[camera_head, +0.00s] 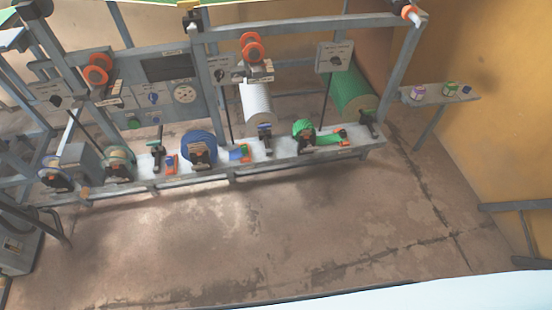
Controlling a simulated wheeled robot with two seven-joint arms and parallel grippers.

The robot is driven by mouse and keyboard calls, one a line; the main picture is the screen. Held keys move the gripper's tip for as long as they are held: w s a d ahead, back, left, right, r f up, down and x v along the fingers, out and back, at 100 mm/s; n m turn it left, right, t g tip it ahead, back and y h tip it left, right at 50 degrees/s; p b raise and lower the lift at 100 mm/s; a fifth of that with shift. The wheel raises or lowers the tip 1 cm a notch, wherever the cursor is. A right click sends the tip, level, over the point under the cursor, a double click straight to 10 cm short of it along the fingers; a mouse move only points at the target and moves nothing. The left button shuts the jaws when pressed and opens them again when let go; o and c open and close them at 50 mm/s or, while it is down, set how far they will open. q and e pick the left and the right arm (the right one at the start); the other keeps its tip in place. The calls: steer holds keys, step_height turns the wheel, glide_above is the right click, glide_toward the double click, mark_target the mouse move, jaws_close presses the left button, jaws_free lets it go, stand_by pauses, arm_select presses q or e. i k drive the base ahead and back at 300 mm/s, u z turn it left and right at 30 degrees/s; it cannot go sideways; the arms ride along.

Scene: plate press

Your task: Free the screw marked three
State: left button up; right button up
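A long grey metal machine frame (290,165) stands across the floor ahead. Along its low front beam sit several black clamps or screw fittings, among them one at a blue roll (199,150), one below a white roller (257,104) and one at a green roll (304,131). Small labels are fixed on and near these parts, but they are too small to read. I cannot tell which screw is marked three. Neither of my grippers is in view.
A large green roller (352,92) lies at the machine's right end. A small wall shelf (438,97) with a few small items is at the right. A grey box-like unit (17,248) stands at the left edge. The floor (280,235) before the machine is clear.

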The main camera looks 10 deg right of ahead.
mark_target(309, 147)
steer(key=u, duration=0.25)
steer(key=i, duration=1.05)
steer(key=z, duration=0.25)
